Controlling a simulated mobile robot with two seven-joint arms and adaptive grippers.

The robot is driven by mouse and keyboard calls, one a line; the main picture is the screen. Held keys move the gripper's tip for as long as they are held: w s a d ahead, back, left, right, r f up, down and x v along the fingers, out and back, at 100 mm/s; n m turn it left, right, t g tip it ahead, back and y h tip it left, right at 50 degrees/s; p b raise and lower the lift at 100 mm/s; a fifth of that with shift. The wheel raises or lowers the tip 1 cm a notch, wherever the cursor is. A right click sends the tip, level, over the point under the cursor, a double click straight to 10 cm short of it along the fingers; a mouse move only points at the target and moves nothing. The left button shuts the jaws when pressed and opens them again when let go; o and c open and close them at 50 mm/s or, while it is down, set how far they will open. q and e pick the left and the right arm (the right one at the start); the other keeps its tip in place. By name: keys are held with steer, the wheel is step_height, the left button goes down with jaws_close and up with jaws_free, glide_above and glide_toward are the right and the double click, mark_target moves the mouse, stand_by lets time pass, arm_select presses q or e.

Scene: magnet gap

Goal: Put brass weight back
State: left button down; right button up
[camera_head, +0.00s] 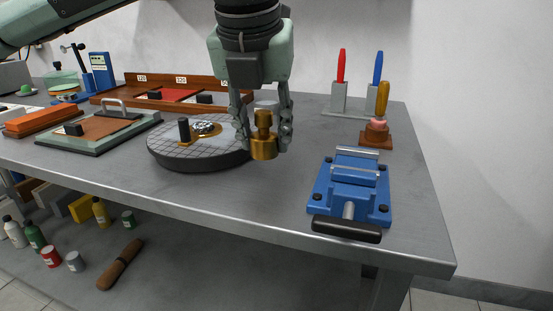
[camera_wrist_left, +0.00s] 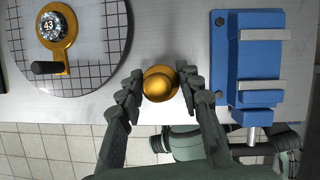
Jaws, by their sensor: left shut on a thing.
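The brass weight (camera_head: 264,147) is a gold-coloured cylinder with a narrower neck and a knob on top. My left gripper (camera_head: 264,122) is shut on it, with one finger on each side of the neck. In the head view it appears upright in front of the round gridded plate's right edge. The left wrist view shows the weight from above (camera_wrist_left: 160,84) between the fingertips of my left gripper (camera_wrist_left: 161,91), near the bench's front edge. Whether its base touches the bench is hard to tell.
A round gridded plate (camera_head: 190,160) with a brass-mounted sample stands left of the weight. A blue vise (camera_head: 350,190) stands to the right near the front edge. Screwdrivers in a stand (camera_head: 345,98) are behind. Bare grey bench (camera_head: 270,195) lies between plate and vise.

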mark_target(276, 155)
arm_select(q)
steer(key=shift+w+d+f, duration=0.1)
steer(key=shift+d+f, duration=0.15)
steer(key=shift+d, duration=0.2)
steer(key=shift+w+d+f, duration=0.1)
steer(key=shift+d+f, duration=0.1)
steer(key=shift+d, duration=0.2)
steer(key=shift+f, duration=0.2)
step_height(276, 155, down, 3)
steer(key=shift+f, duration=0.35)
arm_select(e)
steer(key=shift+s+d+f+g, duration=0.3)
steer(key=shift+s+d, duration=0.1)
steer(key=shift+s, duration=0.1)
steer(key=shift+w, duration=0.1)
arm_select(q)
steer(key=shift+f, duration=0.1)
steer(key=c, duration=1)
jaws_free()
arm_select(e)
steer(key=shift+w+a+r+t, duration=0.25)
steer(key=shift+w+a+t, duration=0.2)
steer(key=shift+w, duration=0.2)
